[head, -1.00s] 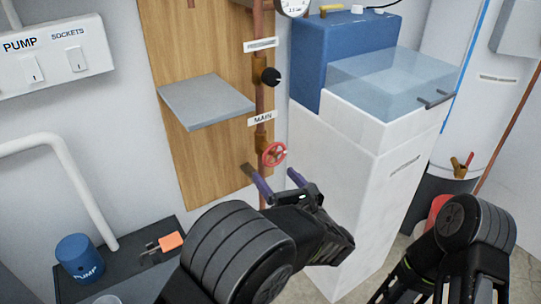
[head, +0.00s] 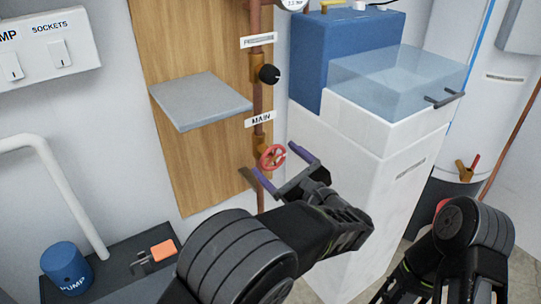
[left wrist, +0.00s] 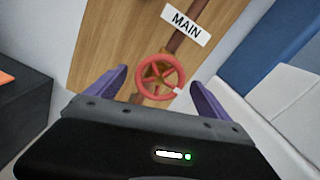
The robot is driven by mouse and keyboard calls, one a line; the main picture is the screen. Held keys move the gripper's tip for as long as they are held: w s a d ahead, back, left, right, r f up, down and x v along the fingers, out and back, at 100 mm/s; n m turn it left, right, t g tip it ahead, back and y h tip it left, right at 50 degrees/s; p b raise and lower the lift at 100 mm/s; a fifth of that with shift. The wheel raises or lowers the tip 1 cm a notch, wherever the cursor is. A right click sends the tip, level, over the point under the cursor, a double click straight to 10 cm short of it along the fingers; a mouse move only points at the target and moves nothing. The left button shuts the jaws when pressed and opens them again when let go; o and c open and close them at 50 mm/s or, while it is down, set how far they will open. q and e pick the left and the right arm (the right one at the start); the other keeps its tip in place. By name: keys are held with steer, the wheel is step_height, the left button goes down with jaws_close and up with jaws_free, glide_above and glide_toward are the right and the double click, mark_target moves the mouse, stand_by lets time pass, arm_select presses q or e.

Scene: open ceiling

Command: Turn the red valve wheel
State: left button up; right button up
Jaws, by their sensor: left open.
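The red valve wheel (head: 272,157) sits on a brass body on the copper pipe, just below the MAIN label (head: 261,119). In the left wrist view the wheel (left wrist: 161,77) shows round with spokes and a pale mark at its lower right rim. My left gripper (head: 279,163) is open, with its purple fingers apart and pointing at the wheel. In the left wrist view the wheel lies between and beyond the two fingertips, with nothing held. Contact with the wheel cannot be told. My right arm shows at the lower right, but its gripper fingers are not visible.
A grey shelf (head: 200,100) juts from the wooden board left of the pipe. A black knob (head: 269,74) is higher on the pipe. A white cabinet (head: 345,165) with a clear-topped bin stands close on the right. A blue pump (head: 67,268) is at lower left.

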mark_target(275, 160)
arm_select(q)
steer(key=shift+x, duration=1.75)
steer(key=shift+c, duration=0.2)
steer(key=c, duration=1.3)
